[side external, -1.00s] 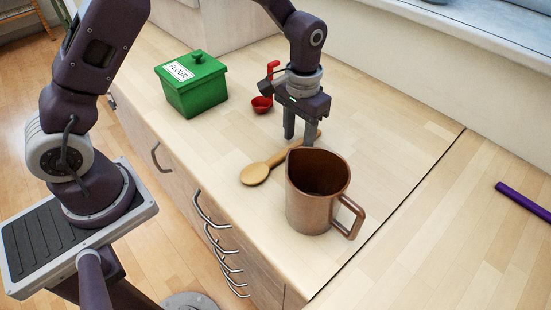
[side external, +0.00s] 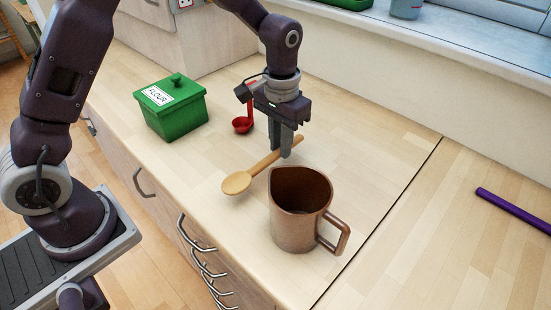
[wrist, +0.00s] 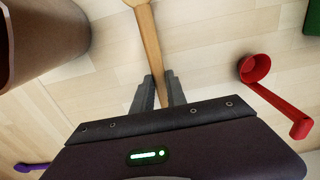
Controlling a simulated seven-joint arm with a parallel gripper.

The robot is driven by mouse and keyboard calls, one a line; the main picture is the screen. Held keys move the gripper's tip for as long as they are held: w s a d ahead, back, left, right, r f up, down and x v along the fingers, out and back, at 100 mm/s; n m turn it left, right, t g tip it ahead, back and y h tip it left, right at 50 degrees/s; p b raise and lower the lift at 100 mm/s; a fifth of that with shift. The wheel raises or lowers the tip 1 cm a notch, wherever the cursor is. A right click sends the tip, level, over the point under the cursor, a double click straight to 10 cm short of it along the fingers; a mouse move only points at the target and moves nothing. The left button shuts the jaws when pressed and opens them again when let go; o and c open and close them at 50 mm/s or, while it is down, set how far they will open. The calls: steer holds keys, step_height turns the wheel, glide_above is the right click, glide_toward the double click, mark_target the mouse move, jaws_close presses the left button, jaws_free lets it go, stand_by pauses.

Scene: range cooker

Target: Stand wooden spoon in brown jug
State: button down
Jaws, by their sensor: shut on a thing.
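The wooden spoon (side external: 239,181) lies on or just above the light wooden worktop, its bowl toward the front edge. My gripper (side external: 287,152) points down and is shut on the spoon's handle. In the wrist view, the handle of the spoon (wrist: 149,40) runs between the two fingers of my gripper (wrist: 158,88). The brown jug (side external: 293,229) stands upright in front of my gripper, its mouth open and its handle to the right. In the wrist view, part of the jug (wrist: 45,45) shows at upper left. I cannot tell whether the spoon touches the worktop.
A green flour box (side external: 172,112) stands at the left. A red scoop (side external: 242,125) lies behind the spoon, close to my gripper, and also shows in the wrist view (wrist: 287,108). A purple stick-like thing (side external: 512,210) lies far right.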

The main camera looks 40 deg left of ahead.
step_height(320, 180, up, 6)
steer(key=shift+f, duration=0.15)
steer(key=shift+d+r+t, duration=0.1)
steer(key=shift+r+t, duration=0.2)
steer(key=shift+d+r+t, duration=0.1)
steer(key=shift+d+t, duration=0.05)
steer(key=shift+t, duration=0.15)
steer(key=d+r+m+h, duration=0.5)
steer(key=d+m, duration=0.2)
steer(key=m, duration=0.1)
steer(key=d+r+m+h, duration=0.45)
steer(key=d+m, duration=0.25)
steer(key=m, duration=0.2)
steer(key=s+a+r+m+g+h, duration=0.1)
steer(key=s+r+m+g+h, duration=0.1)
steer(key=s+r+m+g, duration=0.4)
steer(key=s+a+r+m+g+h, duration=0.1)
steer(key=s+r+m+g, duration=0.25)
steer(key=r+g, duration=0.45)
step_height(320, 180, down, 15)
steer(key=shift+w+a, duration=0.15)
steer(key=shift+w, duration=0.2)
steer(key=shift+m, duration=0.25)
